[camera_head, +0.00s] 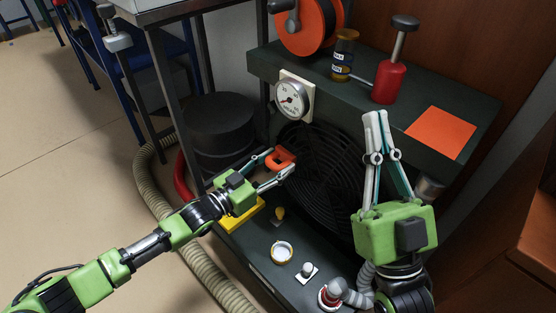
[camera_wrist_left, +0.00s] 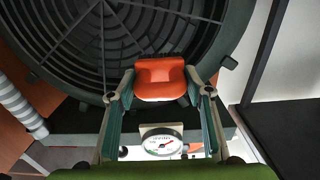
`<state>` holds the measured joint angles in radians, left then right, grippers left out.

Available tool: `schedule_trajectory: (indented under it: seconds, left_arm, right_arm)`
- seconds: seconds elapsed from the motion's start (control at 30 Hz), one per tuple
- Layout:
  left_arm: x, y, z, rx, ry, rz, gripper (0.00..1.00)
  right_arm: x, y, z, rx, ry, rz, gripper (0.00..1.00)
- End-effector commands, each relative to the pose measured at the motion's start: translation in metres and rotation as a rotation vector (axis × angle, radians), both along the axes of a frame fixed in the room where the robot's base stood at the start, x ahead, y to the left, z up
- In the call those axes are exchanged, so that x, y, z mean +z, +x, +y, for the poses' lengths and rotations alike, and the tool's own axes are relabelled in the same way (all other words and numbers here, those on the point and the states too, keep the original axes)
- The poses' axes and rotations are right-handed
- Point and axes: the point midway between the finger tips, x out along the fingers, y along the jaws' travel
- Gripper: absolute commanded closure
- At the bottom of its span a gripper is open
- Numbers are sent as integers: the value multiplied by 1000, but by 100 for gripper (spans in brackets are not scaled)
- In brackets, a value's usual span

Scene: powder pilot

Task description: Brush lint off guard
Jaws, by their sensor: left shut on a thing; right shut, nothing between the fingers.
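The guard (camera_head: 318,190) is a round black grille of concentric rings on the front of the dark green machine. It also fills the upper left of the left wrist view (camera_wrist_left: 75,35). My left gripper (camera_head: 279,161) is shut on an orange brush handle (camera_wrist_left: 160,80) with dark bristles at its far edge. The brush is at the guard's left part in the head view; I cannot tell if the bristles touch it. My right gripper (camera_head: 375,116) is shut and empty, pointing up in front of the guard's right side. I cannot make out lint on the guard.
The upper shelf holds a red bottle (camera_head: 389,82), an amber jar (camera_head: 343,55), an orange reel (camera_head: 304,27) and an orange sheet (camera_head: 441,132). A gauge (camera_head: 292,99) sits above the guard. The lower ledge carries a white-lidded jar (camera_head: 281,252) and a yellow block (camera_head: 240,216).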

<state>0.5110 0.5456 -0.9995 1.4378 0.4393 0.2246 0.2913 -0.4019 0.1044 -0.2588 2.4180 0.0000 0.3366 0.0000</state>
Motion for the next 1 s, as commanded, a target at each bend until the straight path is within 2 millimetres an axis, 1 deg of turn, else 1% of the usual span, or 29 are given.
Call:
schedule_trajectory:
  seconds: [0.2,0.5,0.63,0.93,1.0]
  left_arm:
    - [1,-5,5,0,-1,0,74]
    - [1,-11,12,1,0,0,74]
    - [1,-12,12,0,-1,-1,74]
    - [1,-13,13,0,-1,-1,74]
    - [1,-14,14,0,-1,0,74]
  right_arm:
    - [-15,15,2,-6,-29,100,100]
    - [-37,30,3,-12,-64,221,100]
    - [-40,32,4,-13,-69,237,100]
    - [-41,33,4,-13,-71,244,100]
    - [-45,35,4,-14,-77,267,100]
